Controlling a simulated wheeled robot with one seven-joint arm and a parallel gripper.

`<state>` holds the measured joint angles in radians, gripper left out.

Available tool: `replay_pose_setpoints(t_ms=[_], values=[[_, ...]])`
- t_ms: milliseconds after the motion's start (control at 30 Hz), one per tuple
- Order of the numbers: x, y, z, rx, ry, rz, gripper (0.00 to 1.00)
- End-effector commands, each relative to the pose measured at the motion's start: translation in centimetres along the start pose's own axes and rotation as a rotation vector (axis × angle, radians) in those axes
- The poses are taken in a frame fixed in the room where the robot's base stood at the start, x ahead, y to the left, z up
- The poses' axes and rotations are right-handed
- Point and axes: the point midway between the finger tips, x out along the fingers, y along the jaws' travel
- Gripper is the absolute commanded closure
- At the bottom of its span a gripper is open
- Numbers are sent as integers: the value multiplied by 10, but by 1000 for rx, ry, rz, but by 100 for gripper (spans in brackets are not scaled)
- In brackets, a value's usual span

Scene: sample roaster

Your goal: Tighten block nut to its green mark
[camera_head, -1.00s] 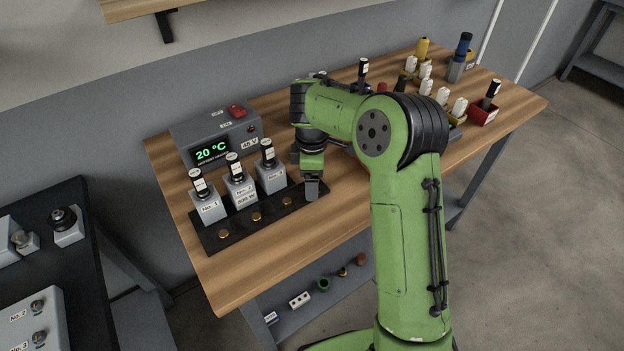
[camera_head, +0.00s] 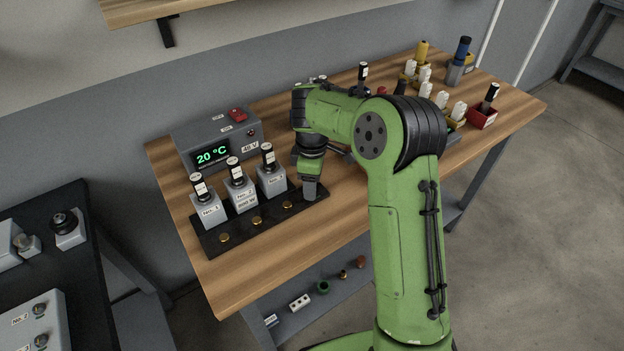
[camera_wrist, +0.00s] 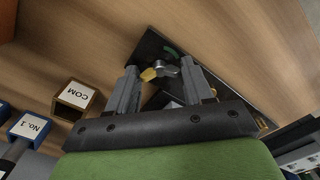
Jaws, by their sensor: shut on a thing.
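The block nut (camera_wrist: 165,70) shows between my fingertips in the wrist view, as a small grey winged piece with a yellow end. It sits on the dark plate near a green mark (camera_wrist: 171,52), a curved patch just beyond it. My gripper (camera_wrist: 161,74) is shut on the nut, one finger on each side. In the head view my gripper (camera_head: 311,193) points down at the right end of the black strip (camera_head: 272,227), and the nut is hidden there. I cannot tell whether the nut's pointer lines up with the green mark.
Several grey blocks with black-capped vials, such as the No. 1 block (camera_head: 208,210), stand on the strip left of my gripper. A grey control box (camera_head: 215,137) reading 20 °C stands behind. The front right tabletop is clear.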

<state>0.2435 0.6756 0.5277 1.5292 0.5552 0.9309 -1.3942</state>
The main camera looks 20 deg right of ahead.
Motion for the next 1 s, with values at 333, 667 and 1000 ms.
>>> replay_pose_setpoints(t_ms=[333, 667, 1000], values=[[-2, 0, 0, 311, 0, 0, 79], [-2, 0, -1, 625, 1, 0, 79], [-1, 0, -1, 949, 1, 1, 79]])
